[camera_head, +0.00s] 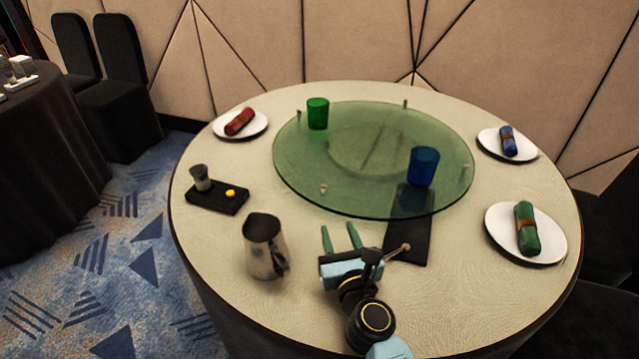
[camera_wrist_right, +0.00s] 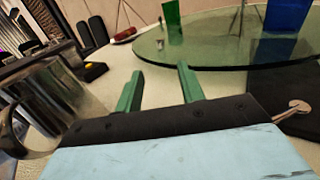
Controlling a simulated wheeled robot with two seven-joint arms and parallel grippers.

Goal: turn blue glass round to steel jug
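The blue glass (camera_head: 423,167) stands upright on the right front part of the green glass turntable (camera_head: 300,185). Its lower part also shows in the right wrist view (camera_wrist_right: 287,15). The steel jug (camera_head: 264,246) stands on the table at the front left, off the turntable; it shows large at the left of the right wrist view (camera_wrist_right: 62,95). My right gripper (camera_head: 341,238) is open and empty, just right of the jug and in front of the turntable's edge. Its green fingers (camera_wrist_right: 160,88) are apart with nothing between them. My left gripper is not in view.
A green glass (camera_head: 318,113) stands at the turntable's back left, and small pegs rise near its rim. A dark mat (camera_head: 407,244) lies partly under the turntable. A black tray (camera_head: 217,198) and plates with rolled napkins (camera_head: 526,228) sit around the table.

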